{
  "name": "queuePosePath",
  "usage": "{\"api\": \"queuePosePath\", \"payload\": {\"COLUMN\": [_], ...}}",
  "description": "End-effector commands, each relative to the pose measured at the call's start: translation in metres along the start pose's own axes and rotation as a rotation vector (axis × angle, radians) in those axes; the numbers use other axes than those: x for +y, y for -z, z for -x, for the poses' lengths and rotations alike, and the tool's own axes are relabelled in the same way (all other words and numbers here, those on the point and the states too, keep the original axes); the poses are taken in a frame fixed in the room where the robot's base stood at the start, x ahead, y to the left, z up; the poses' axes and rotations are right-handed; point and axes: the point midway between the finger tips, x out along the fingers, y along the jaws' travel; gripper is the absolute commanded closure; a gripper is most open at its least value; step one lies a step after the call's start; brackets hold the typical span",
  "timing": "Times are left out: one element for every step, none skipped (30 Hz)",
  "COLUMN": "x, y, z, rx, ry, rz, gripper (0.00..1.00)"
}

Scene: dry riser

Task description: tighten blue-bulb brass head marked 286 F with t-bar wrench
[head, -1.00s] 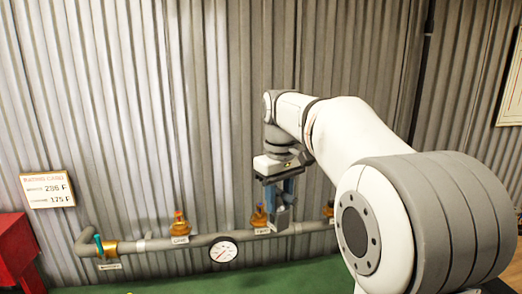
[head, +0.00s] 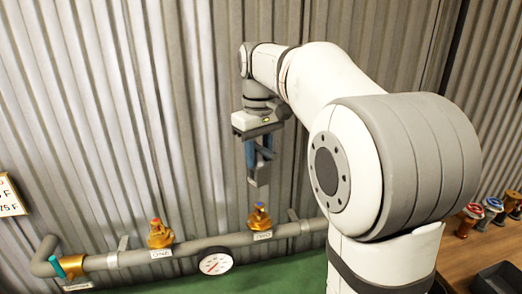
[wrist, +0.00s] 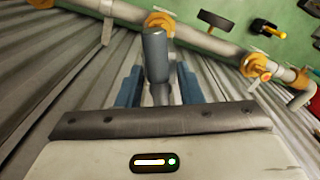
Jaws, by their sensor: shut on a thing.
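The brass head with a blue bulb (head: 260,217) stands upright on the grey pipe, with a white tag in front; the tag is too small to read. My gripper (head: 256,160) is above this head, pointing down, its blue fingers shut on a grey tool that appears to be the t-bar wrench (head: 261,177). In the wrist view the wrench (wrist: 155,45) shows as a grey cylinder between the fingers (wrist: 158,85). It partly covers a brass head (wrist: 158,20) beyond it. The wrench looks apart from the blue-bulb head.
A brass head with a red bulb (head: 159,234) stands left on the pipe (head: 190,246). A round gauge (head: 215,261) hangs between. A teal-handled valve (head: 67,264) is far left. Several brass heads (head: 468,217) stand on a wooden bench at right. Corrugated wall is close behind.

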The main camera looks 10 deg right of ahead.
Motion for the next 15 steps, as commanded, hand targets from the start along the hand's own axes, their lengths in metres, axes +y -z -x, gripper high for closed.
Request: {"api": "queuePosePath", "payload": {"x": [0.0, 0.001, 0.001, 0.001, 0.001, 0.001, 0.001, 0.001, 0.001, 0.001, 0.001, 0.001, 0.001, 0.001, 0.001], "y": [0.0, 0.0, -0.001, -0.001, -0.002, -0.003, -0.003, -0.003, -0.003, -0.003, -0.003, -0.003, -0.003, -0.003, -0.003], "z": [0.0, 0.0, 0.001, 0.001, 0.001, 0.002, -0.001, -0.003, -0.005, -0.007, -0.009, -0.012, -0.015, -0.017, -0.021], "rx": [0.001, 0.001, 0.001, 0.001, 0.001, 0.001, 0.001, 0.001, 0.001, 0.001, 0.001, 0.001, 0.001, 0.0, 0.001], "ry": [0.0, 0.0, 0.0, 0.0, 0.0, 0.0, 0.0, 0.0, 0.0, 0.0, 0.0, 0.0, 0.0, 0.0, 0.0], "rz": [-0.001, -0.002, -0.003, -0.003, -0.003, -0.003, -0.003, -0.003, -0.003, -0.003, -0.003, -0.003, -0.003, -0.003, -0.003], "gripper": [1.0, 1.0, 1.0, 1.0, 1.0, 1.0, 1.0, 1.0, 1.0, 1.0, 1.0, 1.0, 1.0, 1.0, 1.0]}}
